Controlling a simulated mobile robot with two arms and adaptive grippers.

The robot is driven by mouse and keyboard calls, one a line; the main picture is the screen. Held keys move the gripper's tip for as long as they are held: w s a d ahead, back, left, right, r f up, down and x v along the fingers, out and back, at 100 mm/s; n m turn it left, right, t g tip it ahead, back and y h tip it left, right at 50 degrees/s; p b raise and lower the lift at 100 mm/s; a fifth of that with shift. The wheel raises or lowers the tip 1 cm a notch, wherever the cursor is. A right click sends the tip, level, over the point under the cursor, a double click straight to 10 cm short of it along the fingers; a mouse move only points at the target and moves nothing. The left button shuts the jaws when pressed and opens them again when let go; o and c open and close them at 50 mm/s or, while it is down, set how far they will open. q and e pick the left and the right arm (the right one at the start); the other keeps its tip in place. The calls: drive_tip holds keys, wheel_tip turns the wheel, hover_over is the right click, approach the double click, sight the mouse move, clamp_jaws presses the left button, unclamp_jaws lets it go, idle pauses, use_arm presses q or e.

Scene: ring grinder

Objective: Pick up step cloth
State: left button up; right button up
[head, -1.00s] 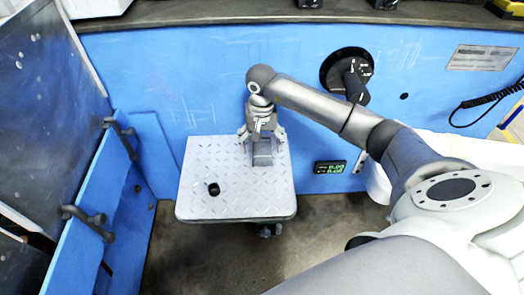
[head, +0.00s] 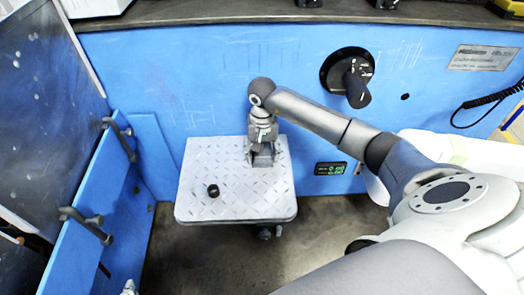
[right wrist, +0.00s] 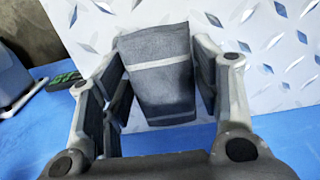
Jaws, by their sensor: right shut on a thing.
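The step cloth (right wrist: 158,82) is a dark grey folded cloth with pale stripes, seen in the right wrist view between my finger pads. My right gripper (right wrist: 160,95) is shut on it. In the head view the cloth (head: 263,160) shows only partly under my right gripper (head: 262,150), at the back right of the step plate. The step (head: 240,205) is a pale diamond-plate platform against the blue machine wall. I cannot tell whether the cloth still touches the plate. My left gripper is not clearly in view; only a small pale tip shows at the bottom edge.
A small black ring (head: 213,190) sits on the step's left part. A black knob (head: 356,85) sticks out of the blue wall, and a green-lit display (head: 331,168) is right of the step. A blue door with dark handles (head: 85,220) stands at the left.

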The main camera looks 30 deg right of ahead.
drive_tip(key=shift+r, duration=0.1)
drive_tip(key=shift+r, duration=0.4)
wheel_tip(320, 180, up, 2)
drive_tip(key=shift+r+p, duration=0.15)
drive_tip(key=shift+p, duration=0.3)
use_arm(q)
drive_tip(key=s+a+g+y+p, duration=0.1)
drive_tip(key=s+g, duration=0.3)
drive_tip(key=s, duration=0.4)
drive_tip(key=shift+a+f+p, duration=0.4)
drive_tip(key=shift+a+p, duration=0.4)
drive_tip(key=shift+p, duration=0.05)
use_arm(e)
drive_tip(key=s+a+r, duration=0.6)
drive_tip(key=s+r, duration=0.3)
drive_tip(key=s, duration=0.3)
drive_tip(key=shift+s+r, duration=0.35)
